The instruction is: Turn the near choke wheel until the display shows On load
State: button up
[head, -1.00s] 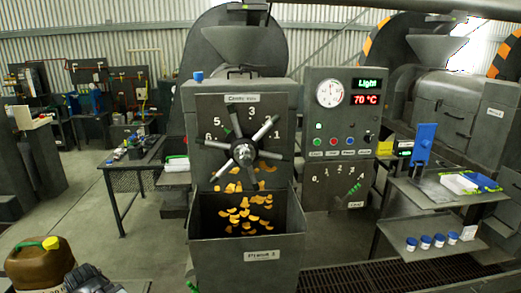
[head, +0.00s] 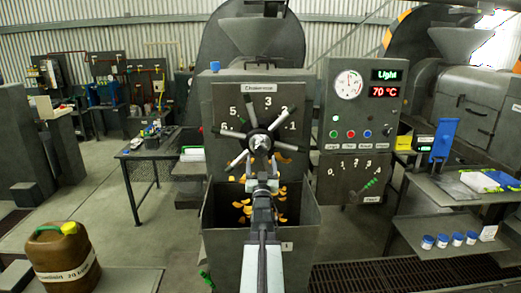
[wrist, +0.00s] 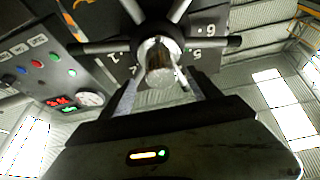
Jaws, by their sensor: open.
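The near choke wheel (head: 260,143), a dark hub with several spokes, stands on the numbered front plate of the near press. In the wrist view its hub (wrist: 158,62) and spokes show close up. My gripper (head: 262,178) is raised in front of the wheel, over the hopper bin. In the wrist view my gripper (wrist: 163,95) is open, a finger on each side of the hub's protruding end. I cannot tell whether the fingers touch it. The arm hides part of the wheel's lower side.
The bin (head: 222,245) with orange flakes sits below the wheel. The control panel (head: 352,105) with buttons and a red 70 °C readout is to the right. A shelf with several blue-capped jars (head: 442,241) stands at right. A brown canister (head: 62,262) is at front left.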

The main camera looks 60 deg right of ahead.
aim_at(261, 148)
jog(key=p+x, duration=0.2)
jog(key=x, duration=0.5)
jog(key=shift+w, duration=0.15)
grip_shut()
